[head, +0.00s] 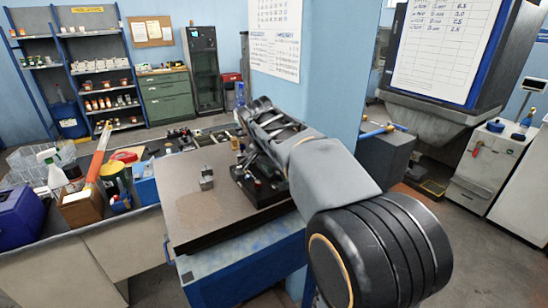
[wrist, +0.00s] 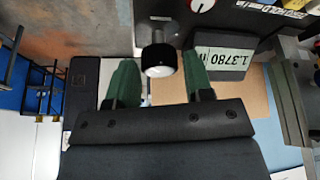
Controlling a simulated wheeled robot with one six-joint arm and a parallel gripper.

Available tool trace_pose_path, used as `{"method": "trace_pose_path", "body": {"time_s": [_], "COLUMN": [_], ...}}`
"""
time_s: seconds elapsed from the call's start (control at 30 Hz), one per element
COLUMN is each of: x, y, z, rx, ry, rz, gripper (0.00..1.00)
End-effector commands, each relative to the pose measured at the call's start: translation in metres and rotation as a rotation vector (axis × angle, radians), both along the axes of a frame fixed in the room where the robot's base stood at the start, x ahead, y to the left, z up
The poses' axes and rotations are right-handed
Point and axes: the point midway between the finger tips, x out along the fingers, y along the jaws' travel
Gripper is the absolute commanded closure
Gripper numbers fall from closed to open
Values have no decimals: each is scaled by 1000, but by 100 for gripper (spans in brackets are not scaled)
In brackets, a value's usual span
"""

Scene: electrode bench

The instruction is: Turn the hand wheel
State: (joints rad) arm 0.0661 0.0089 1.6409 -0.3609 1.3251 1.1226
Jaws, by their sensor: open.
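In the wrist view, a small round wheel (wrist: 161,60) with a black rim and a pale end face sits on a grey shaft; it appears to be the hand wheel. My gripper (wrist: 159,78) is open, with one green finger on each side of the wheel. Gaps show between the wheel and both fingers, so no grip is visible. In the head view, my arm covers much of the black bench device (head: 262,188), and I cannot make out the wheel or the fingertips there.
In the wrist view, a display (wrist: 223,58) reading 1.3780 in and a red-and-white knob (wrist: 202,4) are close by. In the head view, a small metal block (head: 206,181) lies on the brown bench top (head: 195,215). A cluttered side bench (head: 90,235) stands left.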

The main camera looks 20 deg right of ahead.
Motion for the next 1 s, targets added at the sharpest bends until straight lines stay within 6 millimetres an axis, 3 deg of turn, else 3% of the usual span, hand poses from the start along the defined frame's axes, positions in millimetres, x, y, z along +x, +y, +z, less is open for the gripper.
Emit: {"method": "trace_pose_path", "body": {"time_s": [0.6, 1.0], "x": [-16, -20], "y": [40, 47], "z": [103, 123], "rx": [1, 0], "ry": [-1, -1], "rz": [2, 0], "gripper": [53, 53]}}
